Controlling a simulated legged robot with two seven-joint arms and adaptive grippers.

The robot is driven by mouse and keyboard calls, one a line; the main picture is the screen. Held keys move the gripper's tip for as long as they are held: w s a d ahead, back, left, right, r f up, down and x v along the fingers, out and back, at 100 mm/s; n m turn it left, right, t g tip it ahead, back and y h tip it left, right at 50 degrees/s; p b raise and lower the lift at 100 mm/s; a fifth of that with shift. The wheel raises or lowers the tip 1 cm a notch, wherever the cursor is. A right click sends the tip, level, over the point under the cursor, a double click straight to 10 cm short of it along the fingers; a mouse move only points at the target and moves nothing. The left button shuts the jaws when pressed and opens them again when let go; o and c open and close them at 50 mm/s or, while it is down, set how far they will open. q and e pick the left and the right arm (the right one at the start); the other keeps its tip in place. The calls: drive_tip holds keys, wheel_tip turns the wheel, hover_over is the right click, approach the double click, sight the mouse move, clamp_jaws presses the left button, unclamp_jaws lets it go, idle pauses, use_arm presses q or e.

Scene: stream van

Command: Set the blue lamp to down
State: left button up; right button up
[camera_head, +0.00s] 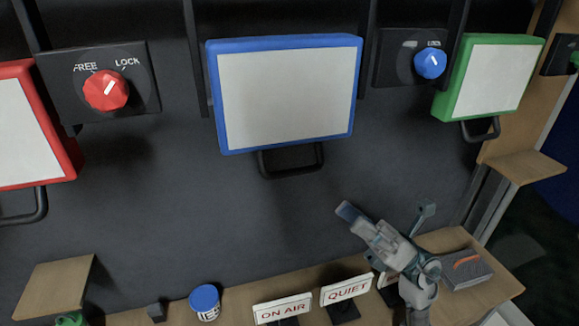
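The blue lamp (282,95) is a blue-framed panel with a pale face, high in the middle of the dark wall. A black bar handle (291,172) hangs under its lower edge. A blue knob (430,63) on a black plate sits right of the lamp, its white mark pointing roughly up toward the LOCK label. My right gripper (386,213) is below and right of the lamp, apart from the handle. Its fingers look spread, with nothing between them. My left gripper is not in view.
A red lamp (28,130) with a red knob (106,90) is at left, a green lamp (488,77) at right. The wooden shelf below holds a blue-lidded jar (205,301), ON AIR (282,309) and QUIET (346,290) signs, and a grey box (463,269). A wooden ledge (525,167) juts out at right.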

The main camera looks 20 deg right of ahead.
sight(297, 175)
drive_tip(key=p+x, duration=0.6)
drive_tip(key=x, duration=0.7)
drive_tip(key=shift+s+a+r+p, duration=0.1)
drive_tip(key=shift+r+p, duration=0.3)
drive_tip(key=shift+r, duration=0.05)
drive_tip(key=shift+a+r, duration=0.15)
drive_tip(key=shift+a, duration=0.3)
drive_tip(key=shift+d, duration=0.2)
clamp_jaws()
